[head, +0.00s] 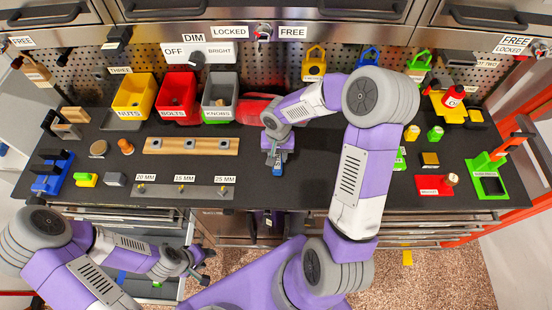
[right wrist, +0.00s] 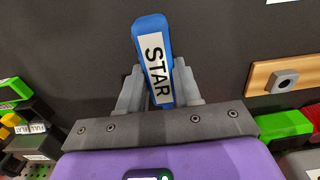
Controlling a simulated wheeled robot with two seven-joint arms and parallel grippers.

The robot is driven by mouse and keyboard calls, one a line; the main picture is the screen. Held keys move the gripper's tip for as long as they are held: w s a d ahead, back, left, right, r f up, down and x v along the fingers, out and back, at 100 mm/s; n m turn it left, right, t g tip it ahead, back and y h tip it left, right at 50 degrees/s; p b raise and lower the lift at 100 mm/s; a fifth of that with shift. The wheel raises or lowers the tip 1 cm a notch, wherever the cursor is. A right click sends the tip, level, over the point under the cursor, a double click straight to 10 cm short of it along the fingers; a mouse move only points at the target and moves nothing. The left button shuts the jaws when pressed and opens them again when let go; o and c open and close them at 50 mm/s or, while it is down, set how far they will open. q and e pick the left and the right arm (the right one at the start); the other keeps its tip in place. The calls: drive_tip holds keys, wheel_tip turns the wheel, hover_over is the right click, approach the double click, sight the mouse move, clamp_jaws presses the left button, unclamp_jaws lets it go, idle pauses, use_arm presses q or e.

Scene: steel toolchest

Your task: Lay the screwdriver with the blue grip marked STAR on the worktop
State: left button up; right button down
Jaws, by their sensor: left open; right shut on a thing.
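The screwdriver's blue grip marked STAR (right wrist: 153,50) stands out between the fingers of my right gripper (right wrist: 157,85) in the right wrist view. Its shaft is hidden there. I cannot tell whether the screwdriver touches the worktop. My left gripper (head: 198,268) is open and empty, low in front of the chest by an open drawer (head: 158,292).
A wooden strip (head: 190,146) and a grey strip with size labels (head: 180,190) lie left of my right gripper. Yellow, red and grey bins (head: 177,97) stand behind. The worktop's front middle is bare.

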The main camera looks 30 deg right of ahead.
sight(278, 157)
wheel_tip(278, 157, down, 3)
drive_tip(key=shift+s+f, duration=0.1)
drive_tip(key=shift+f, duration=0.3)
drive_tip(key=shift+f+b, duration=0.1)
drive_tip(key=shift+b, duration=0.2)
drive_tip(key=c, duration=0.8)
unclamp_jaws()
